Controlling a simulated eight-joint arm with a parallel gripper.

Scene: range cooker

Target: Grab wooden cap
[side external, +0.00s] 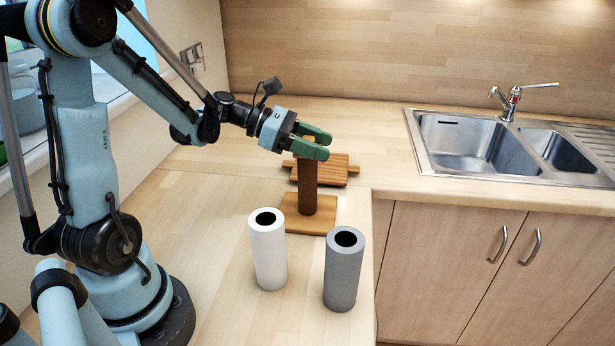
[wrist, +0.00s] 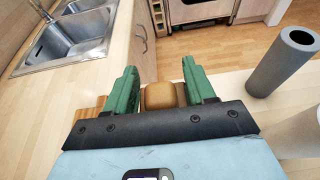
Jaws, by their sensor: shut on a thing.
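The wooden cap (wrist: 160,95) is a rounded light-brown piece between my two green fingers in the wrist view. My gripper (side external: 320,143) is shut on it at the top of a wooden stand. In the side view the fingers hide most of the cap. The stand has an upright dark brown post (side external: 308,188) on a square wooden base (side external: 293,217). I cannot tell whether the cap touches the post.
A white roll (side external: 268,255) and a grey roll (side external: 342,275) stand upright on the counter in front of the stand. A wooden board (side external: 333,170) with handles lies behind the post. A metal sink (side external: 465,145) is at the right. The counter's front edge is close.

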